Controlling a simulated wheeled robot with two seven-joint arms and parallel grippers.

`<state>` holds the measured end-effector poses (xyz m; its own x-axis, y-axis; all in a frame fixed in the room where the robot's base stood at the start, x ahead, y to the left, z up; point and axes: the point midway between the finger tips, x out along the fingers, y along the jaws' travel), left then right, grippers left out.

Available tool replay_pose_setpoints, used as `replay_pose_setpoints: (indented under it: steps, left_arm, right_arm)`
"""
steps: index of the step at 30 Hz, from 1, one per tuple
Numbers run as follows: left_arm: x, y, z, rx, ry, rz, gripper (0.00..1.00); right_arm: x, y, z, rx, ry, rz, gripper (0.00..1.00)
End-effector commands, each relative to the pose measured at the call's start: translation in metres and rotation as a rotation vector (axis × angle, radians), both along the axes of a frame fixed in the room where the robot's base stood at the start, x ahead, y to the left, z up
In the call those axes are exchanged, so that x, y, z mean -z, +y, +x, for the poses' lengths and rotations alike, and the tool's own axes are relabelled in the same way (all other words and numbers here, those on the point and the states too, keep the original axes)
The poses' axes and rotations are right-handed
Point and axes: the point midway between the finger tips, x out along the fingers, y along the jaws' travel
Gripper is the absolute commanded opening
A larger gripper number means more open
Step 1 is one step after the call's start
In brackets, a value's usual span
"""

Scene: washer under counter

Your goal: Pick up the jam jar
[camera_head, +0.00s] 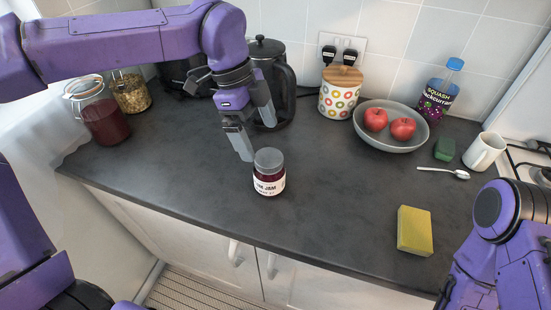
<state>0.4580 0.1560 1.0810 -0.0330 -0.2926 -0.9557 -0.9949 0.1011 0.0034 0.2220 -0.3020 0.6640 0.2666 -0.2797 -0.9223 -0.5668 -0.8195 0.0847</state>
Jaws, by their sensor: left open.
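The jam jar (269,183) stands upright on the dark counter, near the middle of the head view. It has a grey lid, a white label and dark red contents. My left gripper (258,142) is open and points down, above and behind the jar, slightly to its left. Its fingers are apart and nothing is between them. One finger looks close to the jar's lid, but I cannot tell whether they touch. My right arm shows at the lower right; its gripper is out of the picture.
A black kettle (282,92) stands behind my left gripper. A clip-top jar (104,122) is at the left. A patterned canister (340,98), a bowl (390,142) of red apples, a squash bottle (440,92), a mug (484,152), a spoon (445,172) and a yellow sponge (414,231) are to the right.

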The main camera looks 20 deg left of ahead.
Motion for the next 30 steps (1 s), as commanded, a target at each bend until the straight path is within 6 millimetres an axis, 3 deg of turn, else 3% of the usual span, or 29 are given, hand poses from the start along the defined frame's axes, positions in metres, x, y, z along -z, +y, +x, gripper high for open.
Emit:
replay_pose_setpoints:
  steps: [3,16,24,25,26,30]
  left_arm:
    - [0.022,-0.006,-0.002,0.001,0.007,0.002,1.00]
    - [0.084,-0.027,0.000,-0.002,0.005,0.000,1.00]
    - [0.093,-0.029,0.000,-0.004,0.001,-0.002,1.00]
    - [0.093,-0.029,0.000,-0.004,0.000,-0.002,0.97]
    - [0.092,-0.029,0.000,-0.004,0.000,-0.002,0.87]
    - [0.092,-0.029,0.000,-0.004,0.000,-0.002,0.41]
  right_arm:
    - [-0.004,0.000,-0.001,0.001,0.002,0.000,0.99]
    - [-0.022,0.000,0.000,0.000,0.001,0.001,0.99]
    - [-0.021,0.000,0.000,0.000,0.001,0.001,0.99]
    - [-0.021,0.000,0.000,0.000,0.001,0.000,0.99]
    - [-0.021,0.000,0.000,0.000,0.001,0.001,0.99]
    - [-0.021,0.000,0.000,0.000,0.001,0.000,0.99]
